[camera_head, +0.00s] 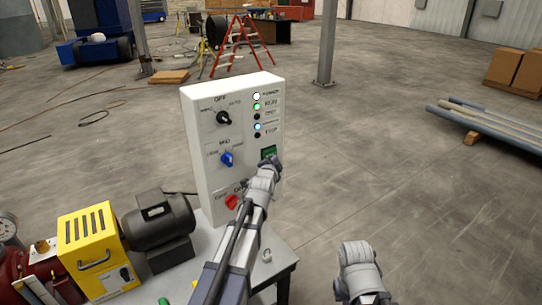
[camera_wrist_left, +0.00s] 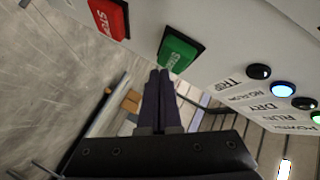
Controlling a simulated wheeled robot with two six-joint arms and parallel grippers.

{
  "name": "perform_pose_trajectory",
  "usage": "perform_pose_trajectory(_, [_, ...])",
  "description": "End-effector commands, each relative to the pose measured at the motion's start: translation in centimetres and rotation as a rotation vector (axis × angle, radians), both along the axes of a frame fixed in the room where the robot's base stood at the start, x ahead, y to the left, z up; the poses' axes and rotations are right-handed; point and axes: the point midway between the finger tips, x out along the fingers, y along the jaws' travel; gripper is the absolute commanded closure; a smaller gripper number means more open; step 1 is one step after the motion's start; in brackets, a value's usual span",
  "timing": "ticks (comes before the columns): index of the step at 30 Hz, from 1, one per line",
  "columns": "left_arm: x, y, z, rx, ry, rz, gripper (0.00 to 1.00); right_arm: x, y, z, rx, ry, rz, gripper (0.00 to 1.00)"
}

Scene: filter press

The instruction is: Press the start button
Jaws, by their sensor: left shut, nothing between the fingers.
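The green start button (camera_head: 268,152) is on the lower right of the front of a white control box (camera_head: 240,95). In the left wrist view the green button (camera_wrist_left: 180,52) shows its label, with a red stop button (camera_wrist_left: 108,16) beside it. My left gripper (camera_wrist_left: 159,72) is shut and empty, its fingertips close to the lower edge of the green button. I cannot tell whether they touch it. In the head view my left wrist hides the fingers and covers part of the box's lower right front.
A yellow unit (camera_head: 92,250) and dark motor (camera_head: 160,228) stand left on the table (camera_head: 283,262). Floor to the right is clear up to some pipes (camera_head: 480,125).

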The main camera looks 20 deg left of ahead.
Motion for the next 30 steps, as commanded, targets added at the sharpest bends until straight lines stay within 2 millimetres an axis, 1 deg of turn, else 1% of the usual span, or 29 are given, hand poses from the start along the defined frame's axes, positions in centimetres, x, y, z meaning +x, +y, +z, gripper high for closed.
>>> perform_pose_trajectory(14, [-0.4, -0.4, 0.0, 0.0, 0.001, -0.001, 1.0, 0.0, 0.0, 0.0, 0.0, 0.0, 0.0, 1.0])
perform_pose_trajectory(25, [-2.6, -3.2, 0.0, 0.001, 0.0, -0.002, 1.0, 0.0, 0.0, 0.0, 0.0, 0.0, 0.0, 1.0])
perform_pose_trajectory(30, [-3.2, -4.0, 0.0, 0.001, 0.001, -0.001, 1.0, 0.0, 0.0, 0.0, 0.0, 0.0, 0.0, 1.0])
